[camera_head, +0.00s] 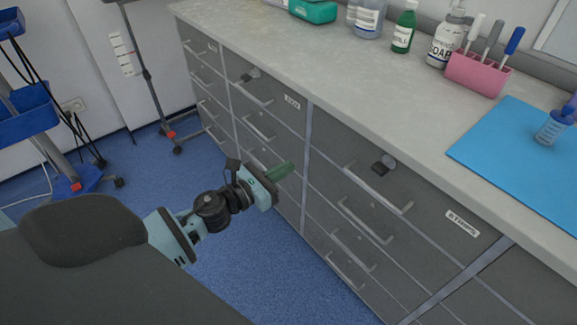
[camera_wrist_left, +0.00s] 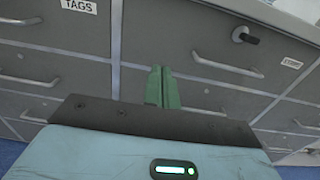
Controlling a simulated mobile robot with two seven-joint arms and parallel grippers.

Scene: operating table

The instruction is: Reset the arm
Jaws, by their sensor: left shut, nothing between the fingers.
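My left arm comes in from the lower left in the head view. Its left gripper (camera_head: 281,171) has green fingers that are together, with nothing between them. It is in front of the grey drawer cabinet (camera_head: 322,172), below the counter height. The fingers also show shut in the left wrist view (camera_wrist_left: 162,88), pointing toward the drawer fronts. I cannot tell how far the fingertips are from the drawers. My right gripper is in neither view.
The counter (camera_head: 330,58) holds a green bottle (camera_head: 404,30), a soap bottle (camera_head: 446,38), a pink holder (camera_head: 477,73) and a blue mat (camera_head: 520,150). Drawer handles (camera_head: 378,190) stick out from the cabinet. Wheeled stands (camera_head: 150,75) are at the left.

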